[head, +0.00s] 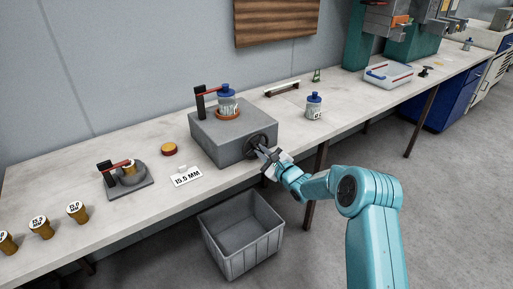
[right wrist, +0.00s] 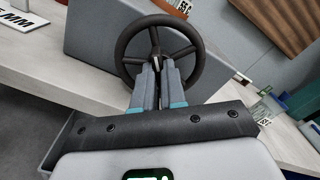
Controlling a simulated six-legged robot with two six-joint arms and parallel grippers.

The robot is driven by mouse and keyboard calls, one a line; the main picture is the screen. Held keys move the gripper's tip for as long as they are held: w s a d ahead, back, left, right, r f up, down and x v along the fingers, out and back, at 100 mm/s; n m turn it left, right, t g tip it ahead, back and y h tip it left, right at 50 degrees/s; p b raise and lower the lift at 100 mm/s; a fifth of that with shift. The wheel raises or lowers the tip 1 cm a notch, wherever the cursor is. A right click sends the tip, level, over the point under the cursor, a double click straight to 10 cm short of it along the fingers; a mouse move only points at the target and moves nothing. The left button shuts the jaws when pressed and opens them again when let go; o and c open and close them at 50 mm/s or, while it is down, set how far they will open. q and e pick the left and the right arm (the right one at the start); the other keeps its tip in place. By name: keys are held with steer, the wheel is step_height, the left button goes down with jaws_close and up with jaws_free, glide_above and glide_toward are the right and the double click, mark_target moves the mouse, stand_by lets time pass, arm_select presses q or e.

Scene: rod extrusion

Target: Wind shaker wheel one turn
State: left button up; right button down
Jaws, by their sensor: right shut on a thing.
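The shaker (head: 222,137) is a grey box on the bench with a bottle (head: 228,100) clamped upright on its top under a red-handled arm. The dark shaker wheel (head: 262,146) is on its right-hand face. In the right wrist view the wheel (right wrist: 158,22) is a spoked ring. My right gripper (head: 261,152) is at the wheel, its fingers shut at the lower middle of it in the right wrist view (right wrist: 158,65). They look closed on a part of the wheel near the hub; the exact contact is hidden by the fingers. My left gripper is not in view.
A grey bin (head: 242,235) stands on the floor below the bench edge. A second bottle (head: 314,106) stands right of the shaker. A "15.5 MM" card (head: 187,177), a clamp fixture (head: 128,175) and several brass pieces (head: 77,212) lie to the left.

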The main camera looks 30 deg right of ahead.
steer(key=shift+m, duration=0.7)
steer(key=shift+m+p, duration=0.45)
steer(key=shift+m, duration=0.65)
steer(key=c, duration=1.1)
jaws_free()
steer(key=s, duration=1)
steer(key=s+d+b, duration=0.1)
steer(key=s, duration=0.5)
steer(key=shift+s+d, duration=0.1)
steer(key=shift+c, duration=0.6)
